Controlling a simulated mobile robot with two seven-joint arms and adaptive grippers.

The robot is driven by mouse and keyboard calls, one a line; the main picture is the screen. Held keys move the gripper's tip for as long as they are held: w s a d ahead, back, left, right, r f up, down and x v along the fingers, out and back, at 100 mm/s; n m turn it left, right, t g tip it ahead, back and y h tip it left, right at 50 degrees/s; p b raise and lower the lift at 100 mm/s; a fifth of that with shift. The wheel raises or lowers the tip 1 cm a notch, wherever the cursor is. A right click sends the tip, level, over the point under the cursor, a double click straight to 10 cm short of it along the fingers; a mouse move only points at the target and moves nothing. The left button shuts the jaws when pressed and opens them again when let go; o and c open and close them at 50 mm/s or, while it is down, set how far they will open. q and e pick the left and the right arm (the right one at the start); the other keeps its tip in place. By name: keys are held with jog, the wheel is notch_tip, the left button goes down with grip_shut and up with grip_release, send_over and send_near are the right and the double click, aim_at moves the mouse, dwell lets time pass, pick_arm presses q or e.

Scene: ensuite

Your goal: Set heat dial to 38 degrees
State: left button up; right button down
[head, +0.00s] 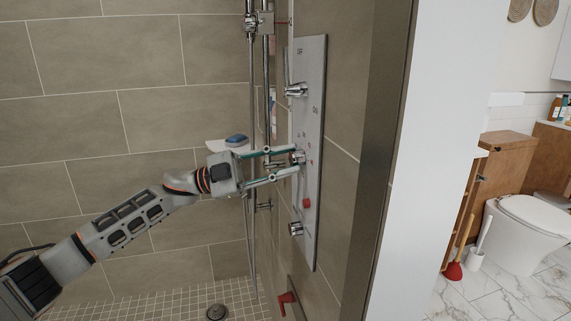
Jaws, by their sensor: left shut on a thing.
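A tall grey shower panel (310,215) is fixed to the tiled wall in the head view. The heat dial (298,157) is a small chrome knob in the middle of the panel, with small red marks beside it. My left gripper (297,163) comes in from the left and is shut on the dial, one finger above it and one below. The fingers cover part of the dial, and its setting is too small to read. My right gripper is not in view.
Chrome knobs sit above (296,90) and below (296,229) the dial. A vertical shower rail and hose (252,70) run left of the panel. A wall edge (375,150) stands to the right.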

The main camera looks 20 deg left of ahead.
pick_arm(q)
jog(key=shift+m+g, duration=0.3)
jog(key=shift+m, duration=0.4)
jog(key=o, duration=1.1)
jog(key=v, duration=1.2)
